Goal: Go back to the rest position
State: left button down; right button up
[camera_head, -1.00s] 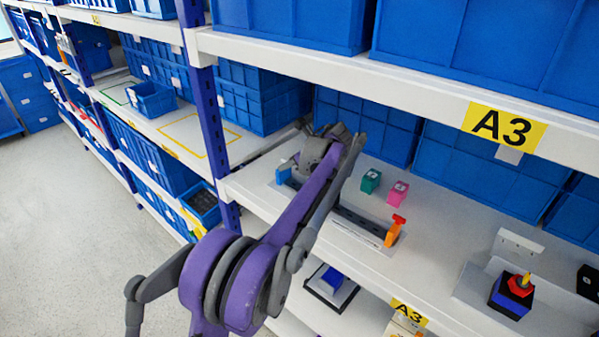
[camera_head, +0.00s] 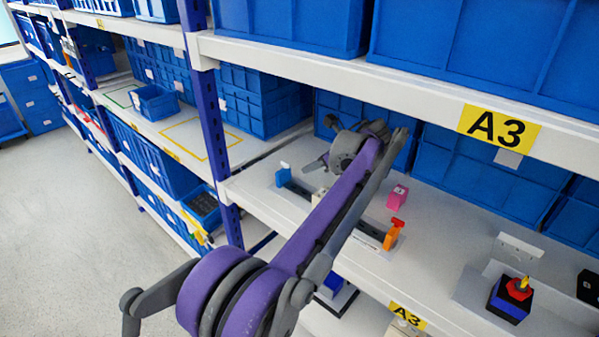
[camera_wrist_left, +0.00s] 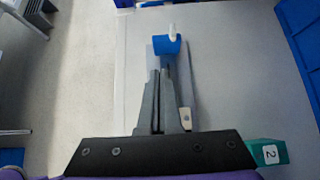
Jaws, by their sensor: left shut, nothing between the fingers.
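My left gripper (camera_head: 312,164) hangs over the A3 shelf board (camera_head: 450,243), in front of the blue bins, and is partly hidden by its own wrist. In the left wrist view its two dark fingers (camera_wrist_left: 161,75) are together with nothing between them. They appear above a dark rail that has a blue end piece (camera_wrist_left: 167,46). In the head view that blue piece (camera_head: 283,175) is at the rail's left end, and an orange piece (camera_head: 393,235) is at its right end. My right gripper is out of view.
A pink block (camera_head: 398,196) stands right of my arm. A green block marked 2 (camera_wrist_left: 268,152) shows in the wrist view. A blue-and-black box with a red and yellow knob (camera_head: 517,287) stands at right. An upper shelf edge (camera_head: 400,78) runs above my arm.

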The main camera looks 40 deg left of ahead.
pick_arm(q)
jog(key=v, duration=0.3)
jog(key=shift+d, duration=0.15)
jog(key=shift+s, duration=0.2)
jog(key=s+d+f+n+t+h, duration=0.1)
jog(key=s+d+f+n+h, duration=0.2)
jog(key=s+d+f+n, duration=0.3)
jog(key=s+d+f+n+t+h, duration=0.2)
jog(key=s+d+f+n, duration=0.4)
jog(key=s, duration=0.6)
jog(key=s+d+f+n+t+h, duration=0.2)
jog(key=s+d+f+n+h, duration=0.2)
jog(key=s+f, duration=0.5)
jog(key=s+d+n, duration=0.1)
jog(key=d+n, duration=0.1)
jog(key=shift+d+n+h, duration=0.3)
jog(key=shift+d+n, duration=0.1)
jog(key=shift+s+a+r, duration=0.1)
